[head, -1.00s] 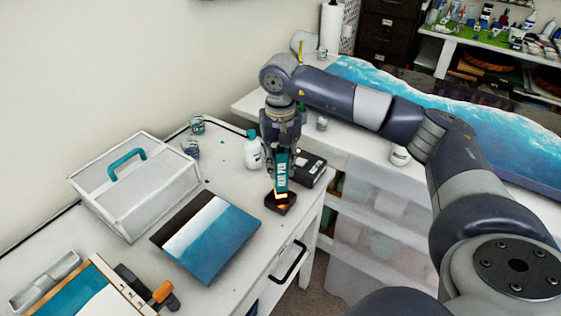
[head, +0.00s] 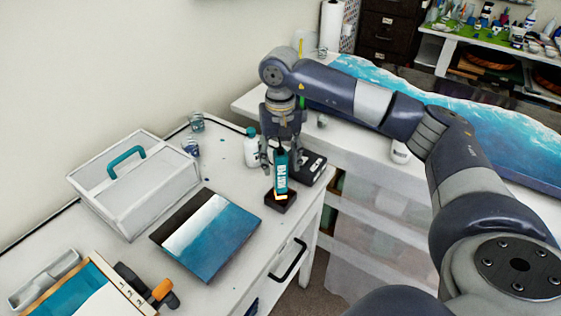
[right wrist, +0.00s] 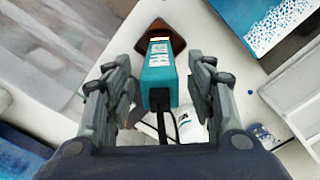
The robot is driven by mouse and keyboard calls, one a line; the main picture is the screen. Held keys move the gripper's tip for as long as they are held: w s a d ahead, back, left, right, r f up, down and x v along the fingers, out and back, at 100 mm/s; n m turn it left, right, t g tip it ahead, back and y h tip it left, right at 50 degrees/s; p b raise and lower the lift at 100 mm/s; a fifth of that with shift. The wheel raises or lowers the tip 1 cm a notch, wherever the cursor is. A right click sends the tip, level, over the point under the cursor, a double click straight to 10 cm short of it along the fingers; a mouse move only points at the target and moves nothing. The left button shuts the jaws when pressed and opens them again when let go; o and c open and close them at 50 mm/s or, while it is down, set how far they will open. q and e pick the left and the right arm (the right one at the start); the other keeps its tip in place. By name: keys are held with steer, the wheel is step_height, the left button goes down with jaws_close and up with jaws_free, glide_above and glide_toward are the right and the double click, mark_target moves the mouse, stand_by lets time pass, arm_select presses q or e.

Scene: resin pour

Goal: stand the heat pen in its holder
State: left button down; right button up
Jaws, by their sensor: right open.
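The heat pen (head: 281,172) is teal with a white label and stands upright, its lower end in the small dark holder (head: 274,204) near the table's front edge. My right gripper (head: 282,163) is open, with its fingers apart to either side of the pen's upper part. In the right wrist view the pen (right wrist: 160,76) lies between the spread fingers, with visible gaps on both sides. The holder (right wrist: 178,44) shows there beyond the pen's far end. The pen's tip is hidden in the holder. My left gripper is out of view.
A white bottle (head: 251,150) and a black box (head: 311,168) stand close to the gripper. A blue and white painted panel (head: 212,240) lies left of the holder. A white caddy (head: 135,195) and two small cups (head: 191,147) are farther left.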

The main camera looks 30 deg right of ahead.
step_height(320, 180, up, 11)
steer(key=shift+f, duration=0.1)
stand_by(1.1)
